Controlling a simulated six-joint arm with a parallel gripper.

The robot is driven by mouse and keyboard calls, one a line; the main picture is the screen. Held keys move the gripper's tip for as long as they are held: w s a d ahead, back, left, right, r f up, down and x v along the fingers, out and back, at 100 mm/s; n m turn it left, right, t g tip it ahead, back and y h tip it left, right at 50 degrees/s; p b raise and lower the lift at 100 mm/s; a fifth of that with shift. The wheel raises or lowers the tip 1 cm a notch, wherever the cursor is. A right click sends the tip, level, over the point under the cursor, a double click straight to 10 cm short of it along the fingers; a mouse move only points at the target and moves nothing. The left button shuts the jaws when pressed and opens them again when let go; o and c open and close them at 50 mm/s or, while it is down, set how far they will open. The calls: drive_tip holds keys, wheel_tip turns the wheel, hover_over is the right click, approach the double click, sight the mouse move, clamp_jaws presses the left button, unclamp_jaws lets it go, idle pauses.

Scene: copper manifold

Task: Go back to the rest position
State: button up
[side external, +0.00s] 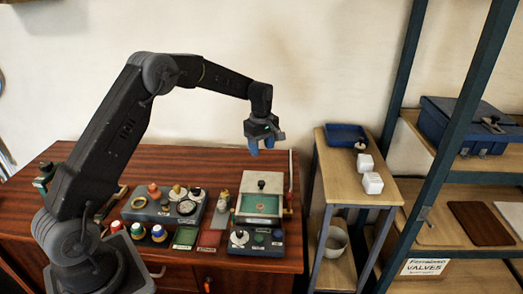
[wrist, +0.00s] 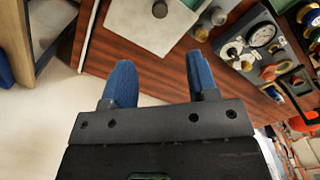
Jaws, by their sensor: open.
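My gripper (side external: 262,147) is open and empty, with blue fingers pointing down. It hangs in the air above the back right of the wooden bench (side external: 100,156). In the side view it is above and behind a pale box (side external: 263,183) with a dark knob on its lid. In the wrist view the two blue fingers of my gripper (wrist: 161,85) are spread apart with nothing between them. The pale lid with its knob (wrist: 150,22) shows beyond the fingertips.
A grey fixture (side external: 165,206) with fittings stands left of the pale box. Several coloured pots (side external: 138,231) stand at the bench front. On the right are a side table (side external: 345,190) with a blue tray (side external: 346,135) and white blocks (side external: 372,183), then a shelf rack (side external: 450,110). Space around my gripper is clear.

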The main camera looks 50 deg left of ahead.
drive_tip(key=s+d+r+m+t, duration=0.1)
drive_tip(key=s+d+r+m, duration=0.3)
drive_tip(key=s+r, duration=0.3)
drive_tip(key=s+d+r+m+t, duration=0.2)
drive_tip(key=s+d+r+m, duration=0.25)
drive_tip(key=r, duration=0.45)
drive_tip(key=s+d+m+t, duration=0.1)
drive_tip(key=s+d+m, duration=0.2)
drive_tip(key=s, duration=0.7)
drive_tip(key=s+d+m+t, duration=0.1)
drive_tip(key=s+d+m, duration=0.2)
drive_tip(key=s+m, duration=0.3)
drive_tip(key=s, duration=0.5)
drive_tip(key=shift+s+d+t, duration=0.15)
drive_tip(key=shift+t, duration=0.15)
